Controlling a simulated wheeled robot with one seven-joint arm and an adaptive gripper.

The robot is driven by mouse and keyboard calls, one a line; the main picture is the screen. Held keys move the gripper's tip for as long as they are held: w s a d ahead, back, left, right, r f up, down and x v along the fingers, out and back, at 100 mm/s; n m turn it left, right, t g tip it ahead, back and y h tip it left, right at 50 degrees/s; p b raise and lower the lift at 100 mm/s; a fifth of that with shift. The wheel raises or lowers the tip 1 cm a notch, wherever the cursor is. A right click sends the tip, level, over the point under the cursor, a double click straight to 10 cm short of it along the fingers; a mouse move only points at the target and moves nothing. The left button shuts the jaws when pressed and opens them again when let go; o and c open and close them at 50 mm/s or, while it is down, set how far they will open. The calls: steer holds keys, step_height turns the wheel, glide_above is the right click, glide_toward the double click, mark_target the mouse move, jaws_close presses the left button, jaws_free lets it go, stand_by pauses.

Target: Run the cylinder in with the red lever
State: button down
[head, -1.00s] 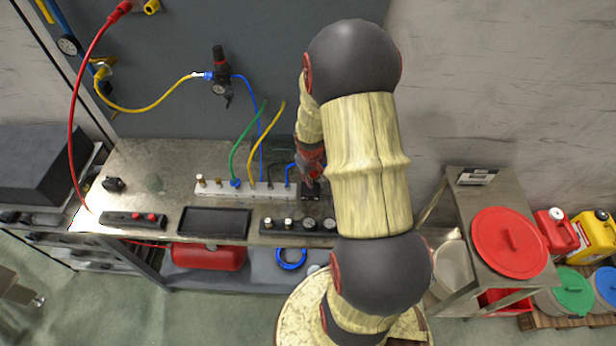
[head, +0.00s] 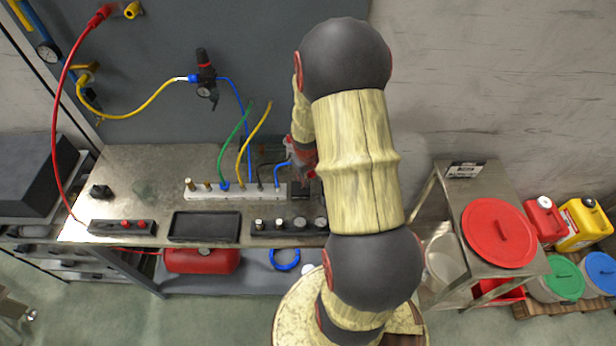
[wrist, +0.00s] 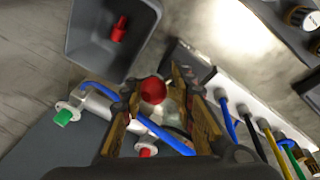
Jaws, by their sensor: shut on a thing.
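The red ball knob of the lever (wrist: 152,89) sits between the two fingers of my gripper (wrist: 158,108) in the wrist view, with the fingers closed in on it. The lever's shaft is mostly hidden below the knob. In the head view my gripper (head: 303,160) is at the right end of the bench, partly hidden by my arm. A pale tubular part (wrist: 98,108), perhaps the cylinder, lies beyond the fingers in the wrist view. It has a blue hose and a green-tipped fitting (wrist: 64,117). A red-tipped fitting (wrist: 146,151) shows close by.
A white manifold (head: 215,192) with green, yellow and blue hoses runs along the bench left of my gripper. A black tray (head: 204,227) and switch strips lie at the front edge. A grey bin (wrist: 83,45) holding a red part is close by in the wrist view.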

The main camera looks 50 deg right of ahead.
steer(key=shift+s+a+f, duration=0.35)
steer(key=shift+s+f, duration=0.25)
steer(key=shift+f, duration=0.05)
steer(key=c, duration=1.8)
jaws_free()
steer(key=shift+o, duration=0.7)
steer(key=shift+w, duration=0.15)
steer(key=shift+w+r, duration=0.1)
steer(key=shift+r, duration=0.15)
steer(key=w+v, duration=0.1)
steer(key=v, duration=1)
steer(key=shift+d+r, duration=0.2)
steer(key=shift+r, duration=0.35)
steer(key=shift+s, duration=0.1)
